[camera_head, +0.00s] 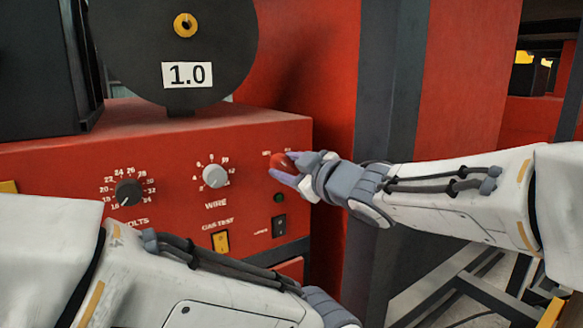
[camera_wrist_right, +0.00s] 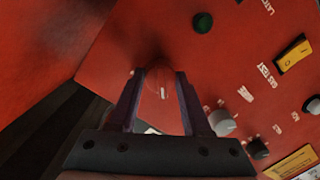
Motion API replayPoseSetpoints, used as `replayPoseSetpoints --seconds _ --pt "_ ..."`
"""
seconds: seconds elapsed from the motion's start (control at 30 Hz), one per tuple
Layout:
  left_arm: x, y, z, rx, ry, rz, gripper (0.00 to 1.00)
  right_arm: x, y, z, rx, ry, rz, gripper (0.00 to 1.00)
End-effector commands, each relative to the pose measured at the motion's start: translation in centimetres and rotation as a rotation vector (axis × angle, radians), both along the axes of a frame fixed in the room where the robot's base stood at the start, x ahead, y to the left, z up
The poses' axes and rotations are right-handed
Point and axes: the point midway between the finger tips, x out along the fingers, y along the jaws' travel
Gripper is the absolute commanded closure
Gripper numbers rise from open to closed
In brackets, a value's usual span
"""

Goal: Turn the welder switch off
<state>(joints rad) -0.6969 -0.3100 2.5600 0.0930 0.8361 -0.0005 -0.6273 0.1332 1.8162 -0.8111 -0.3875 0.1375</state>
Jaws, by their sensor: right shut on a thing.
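The red welder switch knob (camera_head: 280,160) is on the upper right of the red welder's front panel (camera_head: 60,165). My right gripper (camera_head: 286,166) reaches it from the right and is shut on it. In the right wrist view the knob (camera_wrist_right: 159,84) sits between the two dark fingers of my right gripper (camera_wrist_right: 160,78), with a pale mark on its face. The fingers partly hide the knob and its labels in the head view. My left gripper (camera_head: 330,306) is low in the head view, cut off by the bottom edge, with its fingers not visible.
The panel also carries a black volts knob (camera_head: 128,193), a grey wire knob (camera_head: 215,176), a yellow gas test switch (camera_head: 220,242), a green lamp (camera_head: 279,198) and a black latch switch (camera_head: 279,225). A dark spool (camera_head: 130,50) stands on top. A dark post (camera_head: 385,90) rises behind my right arm.

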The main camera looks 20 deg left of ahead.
Motion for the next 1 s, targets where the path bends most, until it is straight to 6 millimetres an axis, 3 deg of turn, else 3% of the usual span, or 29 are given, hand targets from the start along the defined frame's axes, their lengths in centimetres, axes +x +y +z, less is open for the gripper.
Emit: replayPoseSetpoints --seconds 0.13,0.17,0.23,0.67,1.0 --pt "0.0 0.0 0.0 0.000 0.000 0.000 0.50 -0.1 0.1 -0.2 -0.006 0.000 0.003 1.00" --pt "0.0 0.0 0.0 0.000 0.000 0.000 0.50 -0.1 0.1 -0.2 -0.005 0.001 0.003 0.48" --pt "0.0 0.0 0.0 0.000 0.000 0.000 0.50 -0.1 0.1 -0.2 -0.005 0.000 0.002 0.22" --pt "0.0 0.0 -0.2 0.000 0.000 0.000 0.50 -0.5 -0.7 0.1 -0.001 -0.002 -0.001 0.22" --pt "0.0 0.0 -0.5 0.000 0.000 0.000 0.50 -4.5 -5.7 0.8 -0.002 -0.002 -0.001 0.22"
